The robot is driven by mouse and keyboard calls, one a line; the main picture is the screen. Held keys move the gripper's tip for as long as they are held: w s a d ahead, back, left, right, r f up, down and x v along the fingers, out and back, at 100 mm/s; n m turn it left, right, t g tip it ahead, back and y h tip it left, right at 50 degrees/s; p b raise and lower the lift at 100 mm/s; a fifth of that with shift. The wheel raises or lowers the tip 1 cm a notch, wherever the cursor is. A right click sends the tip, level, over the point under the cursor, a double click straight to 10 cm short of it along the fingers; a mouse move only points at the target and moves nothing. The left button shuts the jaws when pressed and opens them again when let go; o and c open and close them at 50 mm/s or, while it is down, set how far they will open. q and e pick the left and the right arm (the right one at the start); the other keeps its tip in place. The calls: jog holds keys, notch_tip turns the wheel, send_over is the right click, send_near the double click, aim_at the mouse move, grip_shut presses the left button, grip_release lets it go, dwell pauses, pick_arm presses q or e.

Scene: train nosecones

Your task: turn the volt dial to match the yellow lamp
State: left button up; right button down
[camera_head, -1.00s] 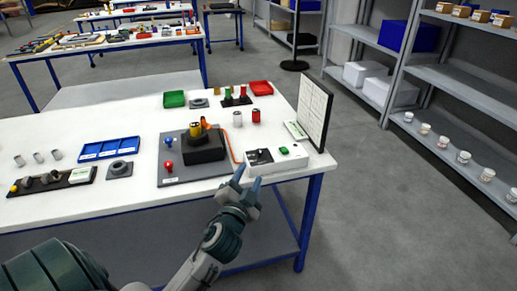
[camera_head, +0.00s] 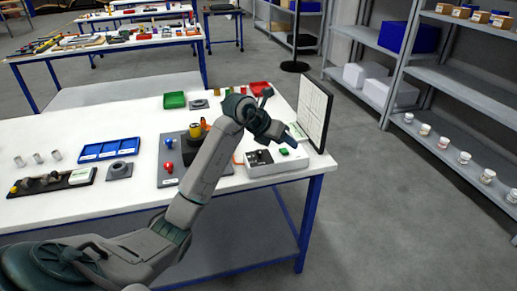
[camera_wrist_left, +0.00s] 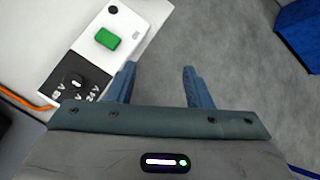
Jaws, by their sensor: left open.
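The volt dial (camera_wrist_left: 75,82) is a small dark knob on the black panel of a white box, with voltage labels such as "24 V" around it. The white box (camera_head: 277,169) sits at the right end of the table in the head view. My left gripper (camera_head: 296,132) is above the box's right side; in the left wrist view the gripper (camera_wrist_left: 159,68) is open and empty, right of the dial and apart from it. My right gripper is out of view.
A green button (camera_wrist_left: 107,39) is on the box beside the dial panel. An upright board (camera_head: 314,112) stands at the table's right edge. An orange cable (camera_wrist_left: 25,101) runs to the box.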

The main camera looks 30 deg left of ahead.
aim_at(259, 151)
pick_arm(q)
jog(key=s+a+r+n+g+y, duration=0.2)
jog(key=a+g+y, duration=0.15)
jog(key=a, duration=0.55)
jog(key=shift+y, duration=0.55)
jog(key=b+x, duration=0.1)
jog(key=x, duration=0.3)
jog(key=b+x, duration=0.1)
jog(key=x, duration=0.4)
jog(key=shift+a+f, duration=0.25)
jog(key=shift+w+f, duration=0.3)
jog(key=shift+f, duration=0.35)
jog(key=shift+t, duration=0.25)
jog(key=c, duration=1)
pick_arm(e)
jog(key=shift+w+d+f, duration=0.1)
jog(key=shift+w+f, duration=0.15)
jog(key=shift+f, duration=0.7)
